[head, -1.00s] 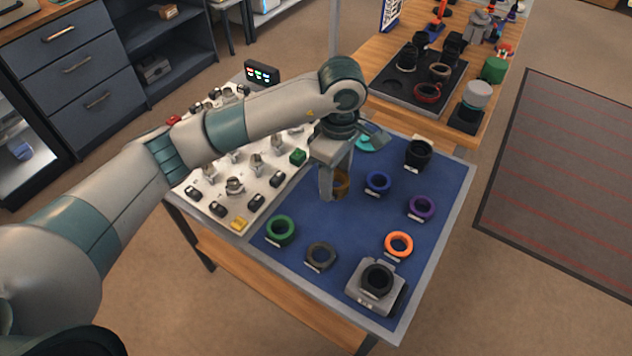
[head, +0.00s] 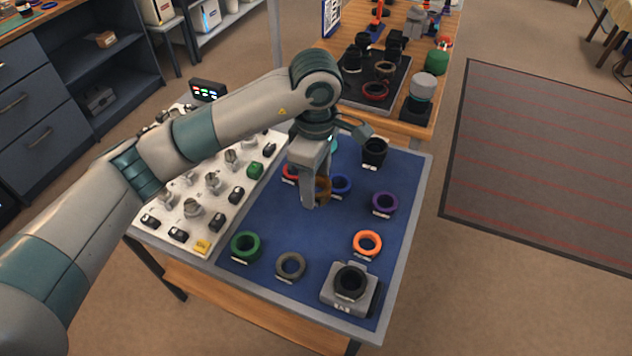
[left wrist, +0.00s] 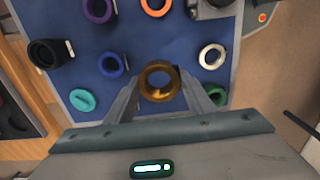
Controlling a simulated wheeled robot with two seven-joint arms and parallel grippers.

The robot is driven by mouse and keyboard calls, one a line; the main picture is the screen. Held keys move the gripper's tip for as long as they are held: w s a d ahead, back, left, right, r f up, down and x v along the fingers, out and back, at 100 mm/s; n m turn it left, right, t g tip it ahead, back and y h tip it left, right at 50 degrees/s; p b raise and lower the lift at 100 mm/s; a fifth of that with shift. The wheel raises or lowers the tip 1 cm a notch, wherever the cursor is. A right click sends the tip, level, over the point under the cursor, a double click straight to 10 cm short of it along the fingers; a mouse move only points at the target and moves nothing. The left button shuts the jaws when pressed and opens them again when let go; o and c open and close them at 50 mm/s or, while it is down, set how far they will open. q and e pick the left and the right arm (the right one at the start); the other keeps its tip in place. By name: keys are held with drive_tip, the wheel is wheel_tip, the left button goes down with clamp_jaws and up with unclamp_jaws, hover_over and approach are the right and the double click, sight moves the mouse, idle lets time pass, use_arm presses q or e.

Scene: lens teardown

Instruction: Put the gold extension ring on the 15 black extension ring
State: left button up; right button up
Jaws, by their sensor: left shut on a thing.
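The gold extension ring (head: 322,188) is between the fingers of my left gripper (head: 310,200), which is shut on it. In the left wrist view the gold ring (left wrist: 159,81) sits between the two fingers (left wrist: 160,92) and looks larger than the rings on the mat, so it seems raised. A finger hides part of it in the head view. A black ring (head: 350,282) sits on a grey camera-like body (head: 336,296) at the mat's front right. I cannot read its label, nor tell surely that it is the 15 ring. My right gripper is not in view.
A tall black piece (head: 375,152) stands at the back right. The mat's middle is clear.

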use_arm(q)
drive_tip(key=shift+a, duration=0.1)
drive_tip(key=s+a+m, duration=0.3)
drive_tip(key=a+m, duration=0.3)
drive_tip(key=a, duration=0.4)
drive_tip(key=s+a+r+m, duration=0.1)
drive_tip(key=s+a+m, duration=0.3)
drive_tip(key=a+m, duration=0.3)
drive_tip(key=a, duration=0.2)
drive_tip(key=shift+s+a+m, duration=0.25)
drive_tip(key=shift+a+m, duration=0.05)
drive_tip(key=shift+a, duration=0.05)
drive_tip(key=shift+d+r, duration=0.1)
